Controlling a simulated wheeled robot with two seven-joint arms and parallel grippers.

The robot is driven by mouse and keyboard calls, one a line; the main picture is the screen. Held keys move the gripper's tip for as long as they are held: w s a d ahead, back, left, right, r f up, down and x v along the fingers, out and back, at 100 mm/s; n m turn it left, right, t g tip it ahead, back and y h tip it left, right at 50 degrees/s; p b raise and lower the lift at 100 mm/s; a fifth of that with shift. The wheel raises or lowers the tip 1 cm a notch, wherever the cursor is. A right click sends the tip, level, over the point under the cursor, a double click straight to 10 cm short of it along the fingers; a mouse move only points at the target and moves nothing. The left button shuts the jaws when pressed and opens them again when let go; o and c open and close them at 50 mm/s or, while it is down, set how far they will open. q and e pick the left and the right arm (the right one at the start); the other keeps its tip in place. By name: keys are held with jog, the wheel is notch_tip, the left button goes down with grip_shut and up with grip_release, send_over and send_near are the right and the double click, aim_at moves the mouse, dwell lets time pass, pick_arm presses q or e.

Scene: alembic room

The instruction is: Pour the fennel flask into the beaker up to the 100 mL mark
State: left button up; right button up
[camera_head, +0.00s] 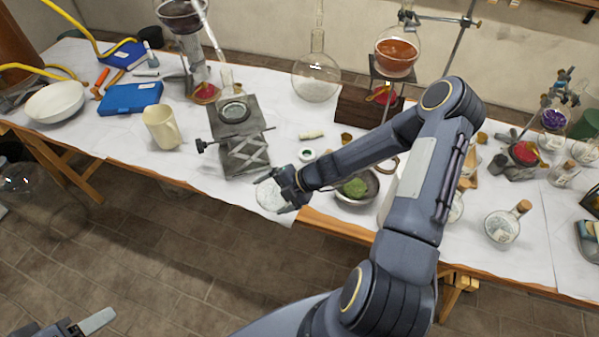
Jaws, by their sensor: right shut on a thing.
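My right gripper (279,193) is shut on a round clear glass vessel (268,197), held at the table's front edge, just right of the lab jack. Its neck and any label are hidden by the gripper, so I cannot tell whether it is the fennel flask. A corked flask with pale contents and a label (501,229) stands on the right part of the table; its label is too small to read. I cannot pick out the beaker or its 100 mL mark. My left gripper (84,326) shows only in part at the bottom left, with one pale finger visible, away from the table.
A lab jack (245,155) stands at the front edge. A cream mug (162,127), blue case (131,97) and white bowl (55,102) are left. A large round flask (316,78) and orange-filled flask (396,55) stand behind. A bowl with green matter (371,194) is beside my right arm.

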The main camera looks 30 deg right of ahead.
jog(key=shift+w+d+r+m+y, duration=0.1)
jog(key=shift+r+m+y, duration=0.1)
jog(key=shift+r+y, duration=0.25)
jog(key=shift+w+d+r+m+y, duration=0.1)
jog(key=shift+r+m+y, duration=0.1)
jog(key=shift+r+y, duration=0.25)
dwell(2.9)
jog(key=shift+s+a+f+h+b, duration=0.15)
jog(key=shift+f+h+b, duration=0.4)
jog(key=shift+b, duration=0.2)
jog(key=shift+a+f+n+h+b, duration=0.1)
jog(key=shift+f+n+h+b, duration=0.3)
jog(key=shift+b, duration=0.15)
jog(key=shift+f+h+b, duration=0.25)
jog(key=shift+f+b, duration=0.2)
jog(key=shift+b, duration=0.55)
jog(key=f+h+b, duration=0.1)
jog(key=b, duration=0.2)
jog(key=shift+n+t, duration=0.3)
jog(key=b, duration=0.1)
jog(key=h+b, duration=0.1)
jog(key=b, duration=0.1)
jog(key=shift+s+a+f+n+b, duration=0.1)
jog(key=shift+a+f+n+b, duration=0.05)
jog(key=shift+f+n+b, duration=0.2)
